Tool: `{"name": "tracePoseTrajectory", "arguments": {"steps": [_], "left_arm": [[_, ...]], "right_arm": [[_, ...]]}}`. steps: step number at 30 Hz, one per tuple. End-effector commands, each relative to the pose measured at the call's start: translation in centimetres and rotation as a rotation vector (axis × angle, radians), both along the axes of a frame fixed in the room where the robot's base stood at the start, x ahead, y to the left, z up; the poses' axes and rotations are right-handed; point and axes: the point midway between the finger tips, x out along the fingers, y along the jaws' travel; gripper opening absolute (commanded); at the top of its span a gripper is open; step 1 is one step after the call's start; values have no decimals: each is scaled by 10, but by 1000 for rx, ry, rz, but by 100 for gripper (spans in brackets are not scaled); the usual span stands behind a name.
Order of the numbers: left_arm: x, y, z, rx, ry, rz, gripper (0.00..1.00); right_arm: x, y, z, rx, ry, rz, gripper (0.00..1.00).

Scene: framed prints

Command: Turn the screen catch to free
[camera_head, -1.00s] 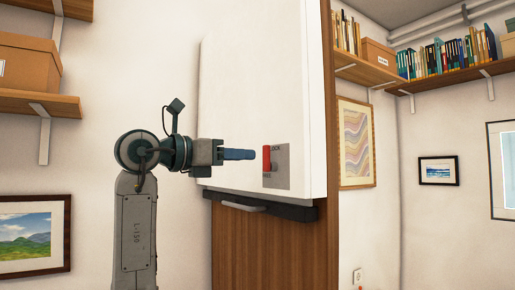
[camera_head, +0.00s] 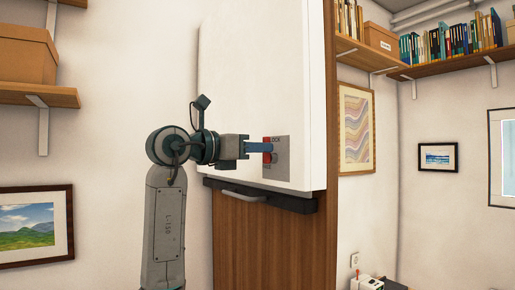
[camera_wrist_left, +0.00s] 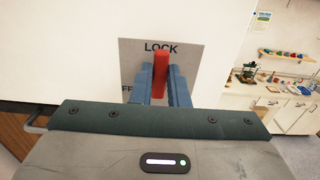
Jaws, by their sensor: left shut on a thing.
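The screen catch is a red lever (camera_head: 267,158) on a grey plate (camera_head: 282,152) near the lower right of a white panel (camera_head: 255,80). In the left wrist view the red lever (camera_wrist_left: 160,75) stands upright, its top just below the word LOCK on the plate (camera_wrist_left: 188,52). My left gripper (camera_head: 267,148) reaches the lever from the left. Its two blue fingers (camera_wrist_left: 160,88) are shut on the lever, one on each side. The lower label is partly hidden behind the fingers. My right gripper is not seen.
Below the panel is a dark ledge with a grey handle (camera_head: 245,194) on a wooden front (camera_head: 265,240). A wooden shelf (camera_head: 40,95) with a box is at the left. Framed prints (camera_head: 356,130) hang on the walls.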

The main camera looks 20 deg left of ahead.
Motion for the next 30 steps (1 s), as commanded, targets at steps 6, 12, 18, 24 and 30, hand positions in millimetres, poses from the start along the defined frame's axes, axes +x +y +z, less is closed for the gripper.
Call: {"name": "tracePoseTrajectory", "arguments": {"steps": [6, 12, 18, 24, 30], "left_arm": [[0, 1, 0, -18, 16, 0, 0], [2, 2, -1, -88, 70, 0, 0], [5, 5, -2, -212, 168, 0, 0], [7, 9, -4, -363, 284, 1, 0], [10, 12, -6, -513, 401, 2, 0]], "right_arm": [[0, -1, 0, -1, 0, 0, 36], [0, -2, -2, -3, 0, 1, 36], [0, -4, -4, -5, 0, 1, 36], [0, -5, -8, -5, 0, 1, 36], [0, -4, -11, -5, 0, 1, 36]]}}
